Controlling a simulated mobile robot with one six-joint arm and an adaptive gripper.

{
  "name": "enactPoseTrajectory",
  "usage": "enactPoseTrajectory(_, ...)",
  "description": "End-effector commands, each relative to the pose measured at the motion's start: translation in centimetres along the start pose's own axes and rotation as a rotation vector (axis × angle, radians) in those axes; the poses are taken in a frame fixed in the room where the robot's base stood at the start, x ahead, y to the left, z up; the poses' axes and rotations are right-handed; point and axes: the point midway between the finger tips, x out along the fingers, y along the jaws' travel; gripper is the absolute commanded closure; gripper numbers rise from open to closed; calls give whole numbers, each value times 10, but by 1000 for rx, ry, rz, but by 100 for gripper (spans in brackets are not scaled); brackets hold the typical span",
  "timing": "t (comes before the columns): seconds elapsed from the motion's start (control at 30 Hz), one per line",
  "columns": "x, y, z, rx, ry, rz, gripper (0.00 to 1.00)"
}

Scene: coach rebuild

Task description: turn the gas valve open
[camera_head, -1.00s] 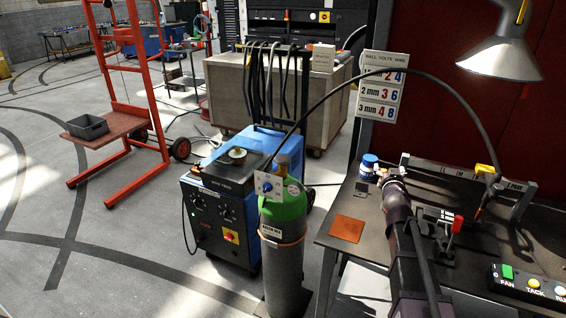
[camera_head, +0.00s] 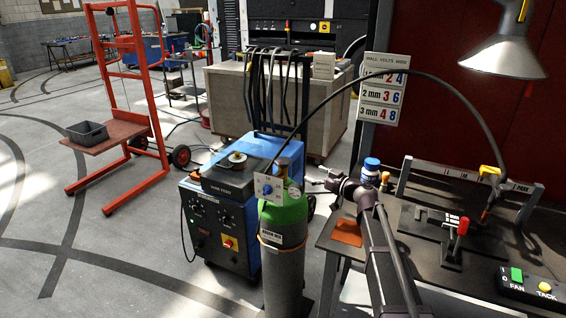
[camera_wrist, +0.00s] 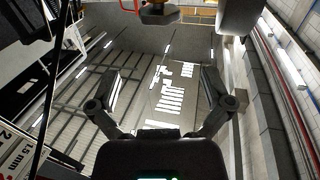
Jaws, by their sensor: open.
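The gas cylinder (camera_head: 285,255) has a grey body and a green shoulder, and it stands upright in front of the blue welding machine. A white plate with a blue knob (camera_head: 267,190) sits at its top, with a brass fitting (camera_head: 283,166) behind it. I cannot tell from the picture which way the valve is turned. My gripper (camera_head: 314,185) is right of the cylinder top, pointing left towards it and apart from it. In the wrist view my gripper (camera_wrist: 160,92) has its two fingers spread with nothing between them. The knob cannot be made out there.
A dark bench (camera_head: 420,255) lies to the right, with a blue-capped bottle (camera_head: 370,170), an orange pad (camera_head: 347,232) and a red-handled clamp (camera_head: 460,232). A black hose (camera_head: 400,73) arches from the cylinder over to the bench. The blue welding machine (camera_head: 225,250) stands close on the left.

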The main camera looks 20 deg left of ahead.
Motion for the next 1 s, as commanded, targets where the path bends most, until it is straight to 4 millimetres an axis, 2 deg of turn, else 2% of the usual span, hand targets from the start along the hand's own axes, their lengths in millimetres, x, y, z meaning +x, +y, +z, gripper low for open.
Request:
enactPoseTrajectory(0.33,1,1,0,-1,1,2,0)
enactPoseTrajectory(0.53,10,2,0,-1,2,2,0)
enactPoseTrajectory(0.77,37,2,-1,-1,2,1,0)
enactPoseTrajectory(1.0,73,3,-1,-1,2,1,0)
